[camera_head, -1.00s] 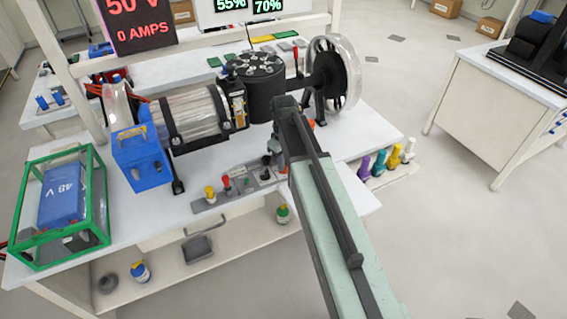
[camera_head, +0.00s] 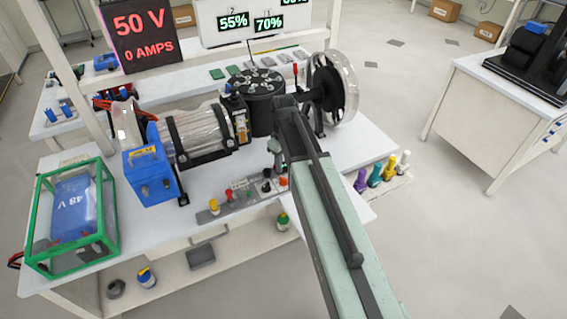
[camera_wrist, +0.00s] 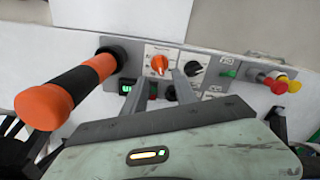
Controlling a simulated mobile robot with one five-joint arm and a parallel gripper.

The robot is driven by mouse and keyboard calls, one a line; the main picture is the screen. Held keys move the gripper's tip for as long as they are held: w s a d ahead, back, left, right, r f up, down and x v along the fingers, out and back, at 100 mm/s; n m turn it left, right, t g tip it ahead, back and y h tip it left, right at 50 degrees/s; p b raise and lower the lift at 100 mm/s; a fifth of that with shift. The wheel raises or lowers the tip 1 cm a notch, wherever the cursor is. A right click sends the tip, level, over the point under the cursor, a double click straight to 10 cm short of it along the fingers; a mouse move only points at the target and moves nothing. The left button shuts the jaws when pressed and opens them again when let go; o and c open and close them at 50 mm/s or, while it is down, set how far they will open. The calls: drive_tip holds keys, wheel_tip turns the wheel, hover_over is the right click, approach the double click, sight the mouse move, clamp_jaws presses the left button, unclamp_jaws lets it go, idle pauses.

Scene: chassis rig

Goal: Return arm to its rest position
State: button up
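My arm (camera_head: 325,215) reaches from the bottom of the head view up over the white bench. My gripper (camera_wrist: 162,78) shows in the wrist view as two grey fingers set apart, with nothing visible held between them. In that view the fingers point at a control panel (camera_wrist: 215,75) with an orange knob (camera_wrist: 159,64) and a black knob (camera_wrist: 195,67). The panel (camera_head: 240,194) also lies along the bench's front edge in the head view. There the fingers are mostly hidden behind my arm. Whether they touch the panel is unclear.
In the wrist view, an orange and black handle (camera_wrist: 70,90) stands left of the fingers. In the head view, a motor rig with a flywheel (camera_head: 335,90) stands behind my arm. A blue box (camera_head: 150,175) and green-framed case (camera_head: 72,215) are left. Open floor (camera_head: 450,230) lies right.

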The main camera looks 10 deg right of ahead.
drive_tip(key=shift+r, duration=0.35)
drive_tip(key=s+m, duration=0.7)
drive_tip(key=s, duration=0.6)
drive_tip(key=shift+a, duration=0.3)
